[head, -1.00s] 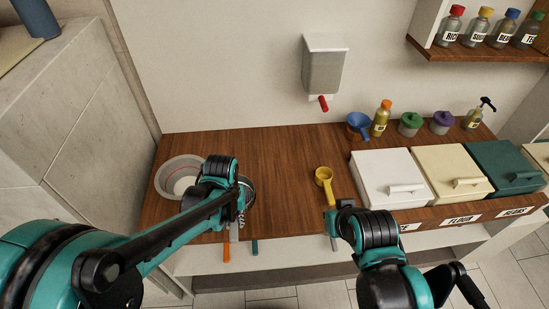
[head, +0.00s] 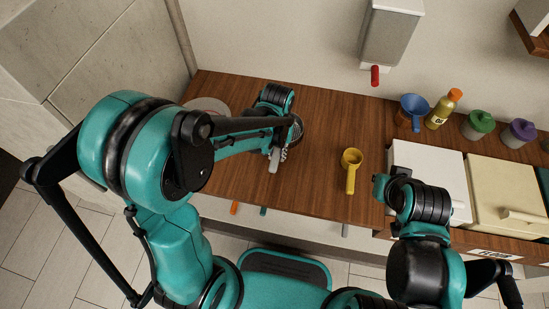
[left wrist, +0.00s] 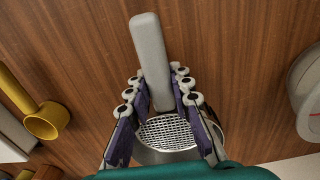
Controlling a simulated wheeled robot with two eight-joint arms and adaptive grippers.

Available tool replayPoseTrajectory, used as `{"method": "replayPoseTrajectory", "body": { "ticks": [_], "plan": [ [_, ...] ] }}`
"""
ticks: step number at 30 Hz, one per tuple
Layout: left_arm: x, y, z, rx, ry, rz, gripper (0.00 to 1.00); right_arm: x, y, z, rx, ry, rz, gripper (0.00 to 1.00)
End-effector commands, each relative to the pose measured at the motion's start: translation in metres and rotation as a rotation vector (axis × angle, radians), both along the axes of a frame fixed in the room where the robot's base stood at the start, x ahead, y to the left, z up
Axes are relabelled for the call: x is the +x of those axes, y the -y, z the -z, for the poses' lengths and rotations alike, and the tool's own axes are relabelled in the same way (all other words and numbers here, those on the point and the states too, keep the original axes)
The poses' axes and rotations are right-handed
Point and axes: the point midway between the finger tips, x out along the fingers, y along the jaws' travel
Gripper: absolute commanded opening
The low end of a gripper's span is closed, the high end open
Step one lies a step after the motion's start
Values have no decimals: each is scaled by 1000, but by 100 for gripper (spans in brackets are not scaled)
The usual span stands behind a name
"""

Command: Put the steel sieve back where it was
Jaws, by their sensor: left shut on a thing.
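The steel sieve shows best in the left wrist view, with a pale grey handle (left wrist: 150,55) and a round mesh basket (left wrist: 165,132). My left gripper (left wrist: 158,83) is shut on the handle, one finger on each side. In the head view the sieve's handle (head: 273,160) points toward the counter's front edge, and its basket is mostly hidden behind my left wrist. I cannot tell whether the sieve touches the counter. My right gripper (head: 380,188) is over the counter's front, right of the yellow scoop; its fingers do not show clearly.
A yellow scoop (head: 351,160) lies right of the sieve on the wooden counter (head: 320,122). A pale bowl (head: 207,104) stands at the left, partly hidden by my arm. A white bin (head: 430,160), blue funnel (head: 414,106) and bottle (head: 441,110) stand at the right. The counter between sieve and scoop is clear.

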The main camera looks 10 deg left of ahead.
Motion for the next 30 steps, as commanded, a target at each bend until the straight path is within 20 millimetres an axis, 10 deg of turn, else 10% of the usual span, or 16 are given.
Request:
{"method": "replayPoseTrajectory", "body": {
  "ticks": [15,26,27,30],
  "plan": [
    [12,-13,51,0,0,1,0,0,0,27,0,0,0,0],
    [12,-13,54,0,0,1,0,0,0,29,0,0,0,0],
    [12,-13,54,0,0,1,23,0,0,29,0,0,0,0],
    [12,-13,53,0,0,1,42,0,0,28,0,0,0,0]
  ]
}}
